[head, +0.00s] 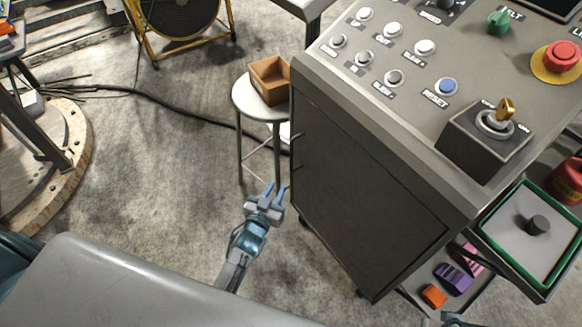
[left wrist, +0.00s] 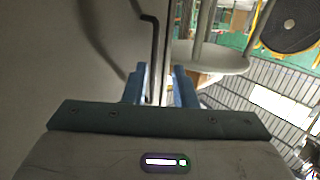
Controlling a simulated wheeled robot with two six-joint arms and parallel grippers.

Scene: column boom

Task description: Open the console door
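The console (head: 375,170) is a dark grey cabinet with a sloped control panel on top. Its door (head: 350,190) is the flat front face and looks shut. In the left wrist view a thin dark bar handle (left wrist: 153,60) stands out from the pale-looking door face (left wrist: 70,60). My left gripper (head: 276,189) is open beside the door's left edge. In the left wrist view its two blue fingers (left wrist: 160,88) are apart, and the lower end of the bar appears between them. I cannot tell whether they touch it. My right gripper is not clearly visible.
A round stool (head: 245,100) with an open cardboard box (head: 270,80) stands just behind the left gripper. The concrete floor to the left is mostly clear, with a black cable (head: 190,110).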

